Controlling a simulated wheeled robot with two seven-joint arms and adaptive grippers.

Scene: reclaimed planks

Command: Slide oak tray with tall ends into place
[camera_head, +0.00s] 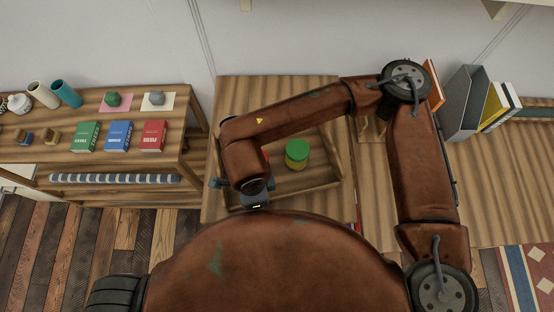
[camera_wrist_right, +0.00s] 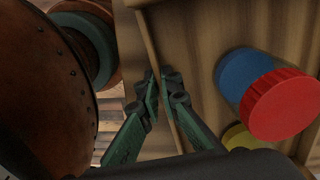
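The oak tray (camera_head: 318,187) is a shallow wooden box on the wooden table, partly covered by my right arm. In the right wrist view the tray (camera_wrist_right: 200,40) holds a blue jar with a red lid (camera_wrist_right: 282,103) and part of a yellow jar (camera_wrist_right: 238,137). In the head view the yellow jar with a green lid (camera_head: 297,152) shows clearly; the red-lidded jar is mostly hidden behind my arm. My right gripper (camera_wrist_right: 160,82) has its dark green fingers close together on either side of the tray's thin end wall, appearing to pinch it. My left gripper is out of view.
The wooden table (camera_head: 235,90) has bare room behind the tray. A shelf (camera_head: 190,100) at left holds books, cups and small items. At right, a grey file holder (camera_head: 466,100) and upright books (camera_head: 495,108) stand on another wooden surface (camera_head: 505,190).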

